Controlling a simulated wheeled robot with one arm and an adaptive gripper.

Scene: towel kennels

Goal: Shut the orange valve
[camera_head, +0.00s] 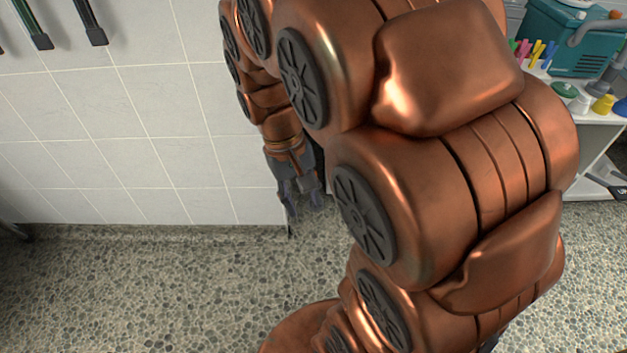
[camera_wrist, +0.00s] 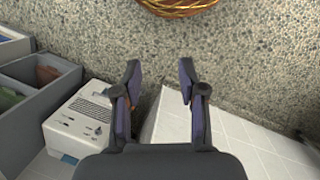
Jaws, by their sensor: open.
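No orange valve shows in either view. My gripper (camera_wrist: 160,82) is open and empty in the wrist view, its two dark fingers apart above the pebbled floor. In the head view my gripper (camera_head: 300,200) hangs pointing down near the end of the tiled wall. My copper-coloured arm fills the middle and right of the head view and hides much of what lies behind it.
A white tiled wall (camera_head: 130,160) stands at the left. A white shelf (camera_head: 590,150) with a teal case (camera_head: 565,40) is at the right. Grey bins (camera_wrist: 40,95), a white box (camera_wrist: 85,120) and a wicker basket (camera_wrist: 178,8) show in the wrist view. Open pebbled floor (camera_head: 130,300) lies in front.

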